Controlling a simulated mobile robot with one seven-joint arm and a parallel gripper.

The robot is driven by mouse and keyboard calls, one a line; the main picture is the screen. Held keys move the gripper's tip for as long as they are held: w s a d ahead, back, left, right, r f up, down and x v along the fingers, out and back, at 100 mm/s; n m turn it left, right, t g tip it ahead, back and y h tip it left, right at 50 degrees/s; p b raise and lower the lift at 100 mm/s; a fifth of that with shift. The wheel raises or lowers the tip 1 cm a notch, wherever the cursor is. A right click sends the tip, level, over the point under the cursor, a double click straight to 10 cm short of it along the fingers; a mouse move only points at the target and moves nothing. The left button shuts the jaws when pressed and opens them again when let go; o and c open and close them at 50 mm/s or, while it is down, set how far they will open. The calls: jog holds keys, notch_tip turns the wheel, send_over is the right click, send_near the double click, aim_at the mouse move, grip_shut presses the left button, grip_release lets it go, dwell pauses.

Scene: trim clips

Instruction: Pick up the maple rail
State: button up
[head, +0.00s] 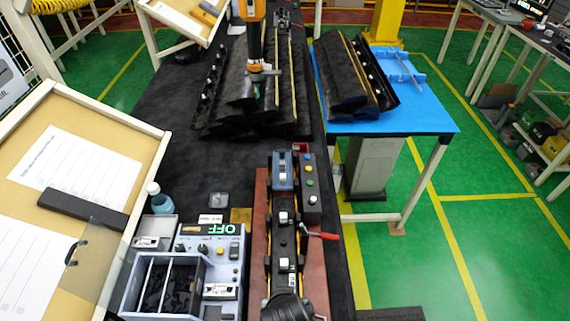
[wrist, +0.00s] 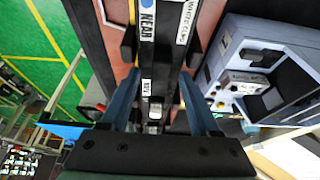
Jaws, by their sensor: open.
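My gripper (wrist: 158,76) shows in the wrist view with its two blue fingers apart and nothing held between them. Below and between the fingers is a black fixture (wrist: 155,50) with white labels, one reading NEAR. I cannot tell for sure which piece is the maple rail. In the head view, thin pale wood-coloured strips (head: 278,75) run along the dark trim pieces (head: 222,85) on the far part of the black bench. Another pale strip (head: 354,65) lies on dark trim on the blue table (head: 400,122). My gripper's fingers cannot be made out in the head view.
The fixture (head: 285,240) on a red base has white clips and a red handle (head: 322,235). A grey control box (head: 228,240) reading OFF and a divided bin (head: 160,285) stand to its left. An orange tool (head: 251,12) is above the far trim. Mid-bench (head: 180,160) is clear.

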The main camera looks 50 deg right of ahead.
jog(key=shift+c, duration=0.3)
grip_shut()
dwell(1.2)
